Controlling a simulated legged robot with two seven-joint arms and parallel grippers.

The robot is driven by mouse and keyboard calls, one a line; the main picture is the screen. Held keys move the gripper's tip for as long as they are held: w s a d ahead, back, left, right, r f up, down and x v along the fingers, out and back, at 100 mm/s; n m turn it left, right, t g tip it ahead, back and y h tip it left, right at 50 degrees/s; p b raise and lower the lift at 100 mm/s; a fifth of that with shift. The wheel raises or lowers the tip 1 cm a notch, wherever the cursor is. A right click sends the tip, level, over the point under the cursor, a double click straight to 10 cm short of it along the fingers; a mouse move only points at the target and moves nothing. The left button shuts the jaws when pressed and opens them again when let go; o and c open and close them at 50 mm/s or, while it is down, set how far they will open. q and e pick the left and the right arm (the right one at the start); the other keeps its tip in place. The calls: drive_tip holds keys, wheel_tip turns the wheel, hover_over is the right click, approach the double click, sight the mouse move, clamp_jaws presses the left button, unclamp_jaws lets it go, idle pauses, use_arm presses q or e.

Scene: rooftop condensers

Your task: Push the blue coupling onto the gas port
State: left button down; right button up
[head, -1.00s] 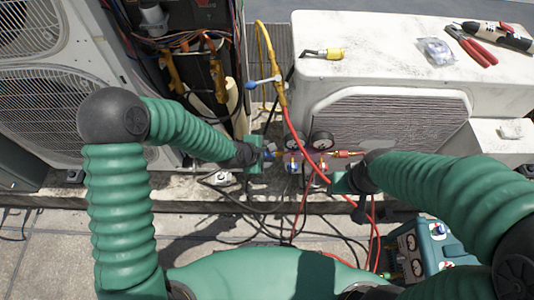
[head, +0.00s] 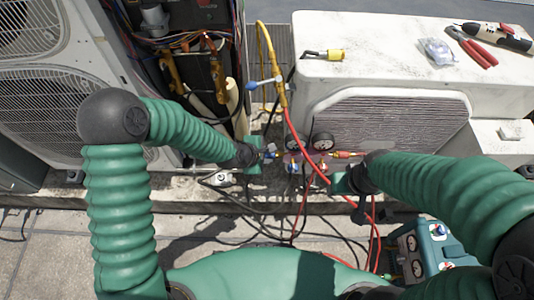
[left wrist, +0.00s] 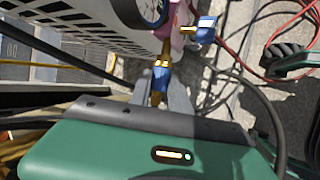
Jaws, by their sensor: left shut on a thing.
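The blue coupling (left wrist: 160,74) is between the two grey fingers of my left gripper (left wrist: 161,92) in the left wrist view. The gripper is shut on it, with brass showing at both ends. The coupling lines up with the pink manifold (left wrist: 178,22); whether they touch is unclear. In the head view, my left gripper (head: 262,155) is left of the manifold's gauges (head: 322,141), and the coupling is a small blue patch (head: 270,148). My right gripper (head: 342,182) is at the manifold's right, its jaws unclear. I cannot make out the gas port for sure.
Red and black hoses hang around the manifold. A white condenser (head: 385,65) stands behind, with red pliers (head: 472,47) and a yellow-ended fitting (head: 335,54) on top. An open unit with wiring (head: 195,60) is at left. A teal machine (head: 438,245) stands at lower right.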

use_arm(q)
drive_tip(key=shift+a, duration=0.3)
drive_tip(key=shift+a+p, duration=1.05)
drive_tip(key=shift+a, duration=1.15)
drive_tip(key=c, duration=1.8)
unclamp_jaws()
clamp_jaws()
